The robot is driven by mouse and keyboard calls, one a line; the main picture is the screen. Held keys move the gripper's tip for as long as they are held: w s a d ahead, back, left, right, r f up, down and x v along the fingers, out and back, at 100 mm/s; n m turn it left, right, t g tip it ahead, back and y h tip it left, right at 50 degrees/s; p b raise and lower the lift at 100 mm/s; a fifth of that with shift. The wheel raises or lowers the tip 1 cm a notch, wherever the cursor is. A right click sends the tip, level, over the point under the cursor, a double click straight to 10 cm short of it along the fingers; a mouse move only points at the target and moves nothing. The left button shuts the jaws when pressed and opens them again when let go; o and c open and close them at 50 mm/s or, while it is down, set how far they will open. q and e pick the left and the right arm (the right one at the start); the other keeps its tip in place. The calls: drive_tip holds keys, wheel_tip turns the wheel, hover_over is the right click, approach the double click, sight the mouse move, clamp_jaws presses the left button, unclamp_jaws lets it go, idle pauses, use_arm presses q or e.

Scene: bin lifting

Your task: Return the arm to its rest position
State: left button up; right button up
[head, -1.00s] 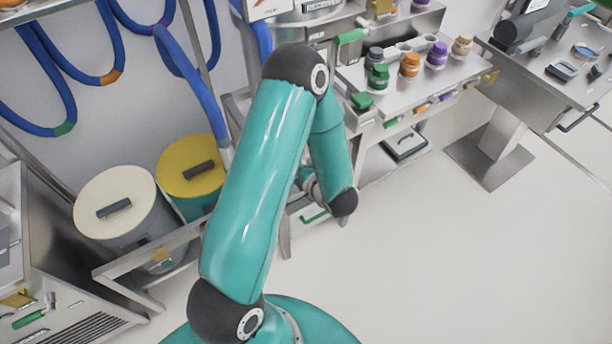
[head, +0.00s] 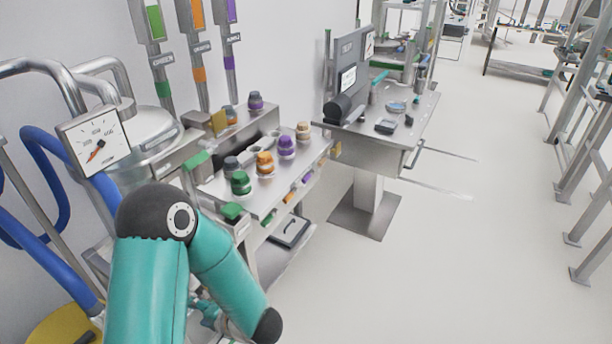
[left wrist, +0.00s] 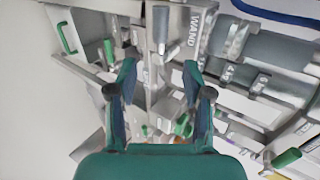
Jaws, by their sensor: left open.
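My left arm (head: 150,270) is teal with dark joint caps and comes up from the bottom left of the head view, bent at its elbow. My left gripper (left wrist: 160,90) shows in the left wrist view with its two fingers spread apart and nothing held between them. Beyond the fingers are metal fixtures with green handles, apart from the fingertips as far as I can tell. In the head view the gripper (head: 205,312) is mostly hidden behind the forearm, low beside the steel bench. My right gripper is in neither view.
A steel bench (head: 262,203) with several coloured-cap jars stands just beyond my arm. A gauge (head: 95,142) and blue hoses (head: 50,190) are at the left. A pedestal table (head: 425,115) stands further back.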

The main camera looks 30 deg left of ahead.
use_arm(q)
drive_tip(key=w+d+f+m+t+h, duration=0.2)
drive_tip(key=w+d+f+t+h, duration=0.2)
drive_tip(key=d+f+h, duration=0.75)
drive_tip(key=s+d+f+n+g+h, duration=0.2)
drive_tip(key=s+d, duration=0.2)
drive_tip(key=d, duration=0.4)
drive_tip(key=s+d+f+n+g+h, duration=0.1)
drive_tip(key=s+d+f+n+g, duration=0.1)
drive_tip(key=d, duration=0.6)
drive_tip(key=shift+s+d+f+n+h+b, duration=0.35)
drive_tip(key=shift+s+f, duration=0.3)
drive_tip(key=shift+s, duration=0.35)
drive_tip(key=shift+a, duration=0.1)
drive_tip(key=shift+c, duration=0.9)
drive_tip(key=shift+a, duration=0.1)
